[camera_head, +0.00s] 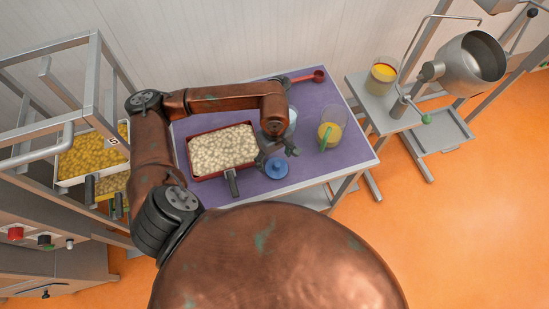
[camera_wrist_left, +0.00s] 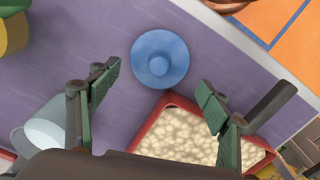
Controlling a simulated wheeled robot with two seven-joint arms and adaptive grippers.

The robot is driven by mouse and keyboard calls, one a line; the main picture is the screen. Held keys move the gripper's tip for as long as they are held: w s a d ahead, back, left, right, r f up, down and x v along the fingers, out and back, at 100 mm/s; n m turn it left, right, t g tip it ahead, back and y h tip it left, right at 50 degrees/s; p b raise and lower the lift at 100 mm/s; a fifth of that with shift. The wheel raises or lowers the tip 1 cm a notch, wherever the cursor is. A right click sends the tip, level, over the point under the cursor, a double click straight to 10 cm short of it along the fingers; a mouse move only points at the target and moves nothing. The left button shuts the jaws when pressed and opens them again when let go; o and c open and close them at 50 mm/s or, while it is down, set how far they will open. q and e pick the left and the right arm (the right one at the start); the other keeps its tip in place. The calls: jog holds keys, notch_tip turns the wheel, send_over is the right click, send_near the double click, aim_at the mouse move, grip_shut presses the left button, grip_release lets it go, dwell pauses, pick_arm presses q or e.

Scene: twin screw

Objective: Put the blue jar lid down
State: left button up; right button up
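The blue jar lid (camera_head: 277,169) lies knob up on the purple table top (camera_head: 309,169), right of the red tray. In the left wrist view the lid (camera_wrist_left: 160,58) shows whole, just ahead of the gap between my fingers, with purple table around it. My left gripper (camera_head: 278,153) is open and empty above the table by the lid; its spread fingers also show in the left wrist view (camera_wrist_left: 157,88), apart from the lid. A pale glass jar (camera_wrist_left: 45,132) stands beside the gripper, partly hidden by a finger. My right gripper is not in view.
The red tray (camera_head: 188,158) of pale pieces stands left of the lid. A glass jug (camera_head: 334,116) with yellow contents and a green handle stands right. A red scoop (camera_head: 318,75) lies at the back edge. Bare table lies right of the lid.

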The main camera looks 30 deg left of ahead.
pick_arm(q)
jog(key=shift+o, duration=0.4)
jog(key=shift+r, duration=0.2)
notch_tip(320, 180, up, 12)
jog(key=shift+b, duration=0.35)
